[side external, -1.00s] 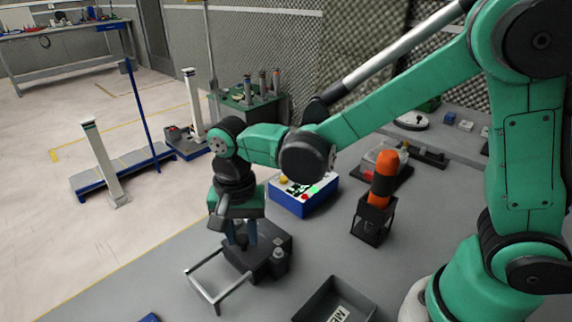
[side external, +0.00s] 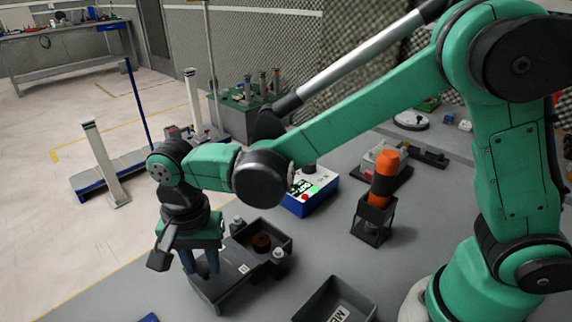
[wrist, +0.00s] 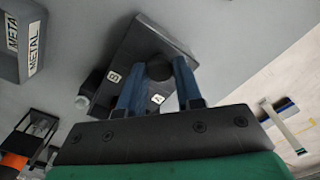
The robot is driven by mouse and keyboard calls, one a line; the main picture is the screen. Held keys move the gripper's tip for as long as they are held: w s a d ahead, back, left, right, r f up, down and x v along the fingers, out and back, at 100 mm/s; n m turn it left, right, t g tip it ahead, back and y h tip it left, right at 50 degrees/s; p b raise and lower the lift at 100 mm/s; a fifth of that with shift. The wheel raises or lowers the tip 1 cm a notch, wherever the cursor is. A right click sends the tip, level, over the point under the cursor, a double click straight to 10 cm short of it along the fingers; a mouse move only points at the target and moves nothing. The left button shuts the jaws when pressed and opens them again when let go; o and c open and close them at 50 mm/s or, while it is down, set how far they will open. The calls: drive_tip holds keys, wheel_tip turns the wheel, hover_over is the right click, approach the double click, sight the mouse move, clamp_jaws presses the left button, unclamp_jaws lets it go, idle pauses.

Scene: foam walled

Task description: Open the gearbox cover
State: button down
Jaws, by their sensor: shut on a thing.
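The dark gearbox (side external: 280,239) stands open on the grey table in the side view, with a reddish-brown round part inside. Its flat dark cover (side external: 228,287) lies off to the front left of the opening, beside the box and roughly level. My gripper (side external: 203,270) is over the cover, its blue fingers pointing down. In the wrist view the fingers (wrist: 160,72) are shut around a dark round knob on the cover (wrist: 135,50), which carries labels A and B. Whether the cover touches a support or the box edge cannot be told.
A dark tray marked METAL (side external: 335,303) stands right of the cover. A blue box with a lit display (side external: 310,193) and an orange cylinder in a black holder (side external: 381,185) stand behind. The table's left edge is close to my gripper.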

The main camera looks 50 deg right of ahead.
sight(204, 264)
drive_tip(key=c, duration=0.6)
unclamp_jaws()
drive_tip(key=shift+r, duration=0.1)
drive_tip(key=shift+r, duration=2.7)
drive_tip(key=shift+d, duration=0.15)
drive_tip(key=s+d+n+t, duration=0.1)
drive_tip(key=d+n+t, duration=0.1)
drive_tip(key=d, duration=0.4)
drive_tip(key=s+d+r+n+t, duration=0.1)
drive_tip(key=s+d+n+t, duration=0.1)
drive_tip(key=d+n, duration=0.2)
drive_tip(key=s+d+r+n+t, duration=0.1)
drive_tip(key=d+n+t, duration=0.2)
drive_tip(key=d, duration=0.5)
drive_tip(key=shift+s+d+r, duration=0.1)
drive_tip(key=shift+s+d, duration=0.1)
drive_tip(key=shift+s, duration=0.2)
